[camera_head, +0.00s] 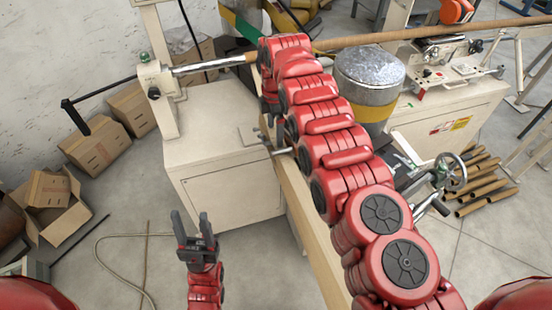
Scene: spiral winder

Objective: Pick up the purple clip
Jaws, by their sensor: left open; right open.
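I cannot make out a purple clip in the head view. My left gripper (191,226) is at the lower centre-left, pointing up the picture. Its two dark fingers are apart with nothing between them, over the floor in front of the cream machine cabinet. My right arm crosses the picture from lower right to upper centre, then bends down over the machine. My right gripper (277,138) is mostly hidden beside that arm, low over the cabinet's right edge. Its fingers are hard to tell from the machine's metal parts, and I see nothing held.
The cream cabinet (220,165) carries a crank and shaft (205,66). A long beam (310,230) runs beneath my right arm. A metal drum (369,78) and a handwheel (451,172) stand to the right. Cardboard boxes (95,146) line the left. Floor near my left gripper is mostly clear.

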